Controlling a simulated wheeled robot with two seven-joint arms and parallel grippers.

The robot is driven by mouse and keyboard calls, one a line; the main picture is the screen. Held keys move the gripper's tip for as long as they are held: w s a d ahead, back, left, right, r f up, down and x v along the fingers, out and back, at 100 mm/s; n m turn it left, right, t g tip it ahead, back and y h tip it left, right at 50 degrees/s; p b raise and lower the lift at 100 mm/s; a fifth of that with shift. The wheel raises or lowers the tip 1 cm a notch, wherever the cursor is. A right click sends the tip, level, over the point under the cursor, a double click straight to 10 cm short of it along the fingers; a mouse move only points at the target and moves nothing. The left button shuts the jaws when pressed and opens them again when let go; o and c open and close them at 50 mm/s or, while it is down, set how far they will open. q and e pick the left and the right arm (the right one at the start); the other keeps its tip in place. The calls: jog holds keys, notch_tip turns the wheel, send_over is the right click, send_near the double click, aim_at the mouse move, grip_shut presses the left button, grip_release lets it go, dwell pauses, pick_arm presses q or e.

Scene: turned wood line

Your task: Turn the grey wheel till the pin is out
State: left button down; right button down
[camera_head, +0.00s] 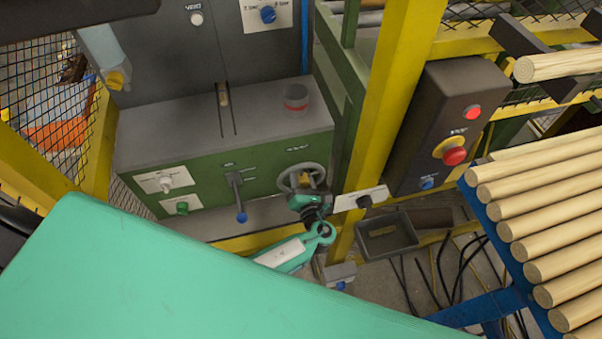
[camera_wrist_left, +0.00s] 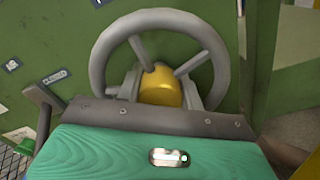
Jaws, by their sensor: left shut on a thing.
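The grey wheel (camera_head: 283,178) is on the right of the green machine front; it has a round rim, spokes and a yellow hub. In the left wrist view the wheel (camera_wrist_left: 99,65) fills the upper middle, its lower part hidden behind my gripper. My left gripper (camera_head: 304,184) is at the wheel's centre and shut on it, its fingers beside the yellow hub (camera_wrist_left: 160,88). My right gripper is not in view.
A blue-tipped lever (camera_head: 241,215) is left of the wheel. A yellow post (camera_head: 385,90) and a dark control box (camera_head: 433,125) with a red button stand to the right. A grey tray (camera_head: 387,236) is below the box. Wooden rods (camera_head: 545,205) lie at far right.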

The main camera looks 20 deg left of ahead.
pick_arm(q)
jog(key=shift+r, duration=0.1)
dwell(0.3)
jog(key=c, duration=0.9)
grip_release()
jog(key=shift+s+d, duration=0.15)
jog(key=shift+s, duration=0.05)
jog(key=b+v, duration=0.3)
jog(key=v, duration=1)
jog(key=shift+s+d, duration=0.1)
jog(key=shift+d, duration=0.05)
